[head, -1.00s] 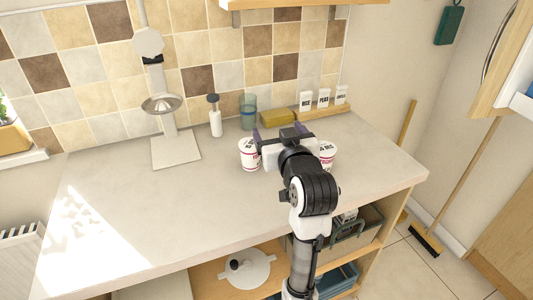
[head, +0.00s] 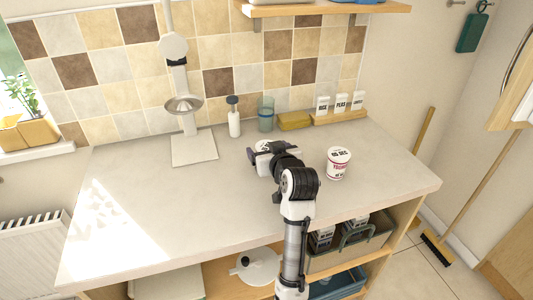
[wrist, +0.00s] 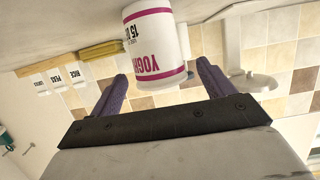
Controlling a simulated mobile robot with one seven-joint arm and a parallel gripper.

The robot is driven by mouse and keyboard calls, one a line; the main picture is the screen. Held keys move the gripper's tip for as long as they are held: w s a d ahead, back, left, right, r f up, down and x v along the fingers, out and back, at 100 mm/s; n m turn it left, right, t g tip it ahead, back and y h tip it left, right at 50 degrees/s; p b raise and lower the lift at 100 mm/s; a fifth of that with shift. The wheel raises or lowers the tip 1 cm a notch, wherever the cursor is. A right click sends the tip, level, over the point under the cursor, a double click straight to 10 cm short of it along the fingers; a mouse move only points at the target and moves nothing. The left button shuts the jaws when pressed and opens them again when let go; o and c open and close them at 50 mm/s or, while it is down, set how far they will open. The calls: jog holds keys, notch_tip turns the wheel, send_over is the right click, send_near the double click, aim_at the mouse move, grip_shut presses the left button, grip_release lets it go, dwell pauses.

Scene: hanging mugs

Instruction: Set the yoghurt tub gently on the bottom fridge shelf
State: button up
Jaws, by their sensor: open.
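Two white yoghurt tubs with magenta print stand on the worktop (head: 130,200). The right tub (head: 338,165) is in full view, upright, to the right of my gripper. The left tub (head: 263,146) is mostly hidden behind my gripper (head: 262,153) in the head view. In the wrist view a tub (wrist: 155,42) marked "YOGH" and a date lies between the two purple fingers of my gripper (wrist: 160,72), with a gap visible on each side. My gripper is open. I see no fridge shelf for certain.
A metal stand (head: 194,147) is at left. The worktop's left and front are clear. A wood-edged door (head: 512,80) is at far right.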

aim_at(265, 143)
jog(key=p+x, duration=0.1)
jog(key=x, duration=0.2)
jog(key=shift+w+a, duration=0.15)
jog(key=shift+w, duration=0.15)
jog(key=shift+r, duration=0.1)
jog(key=c, duration=1.2)
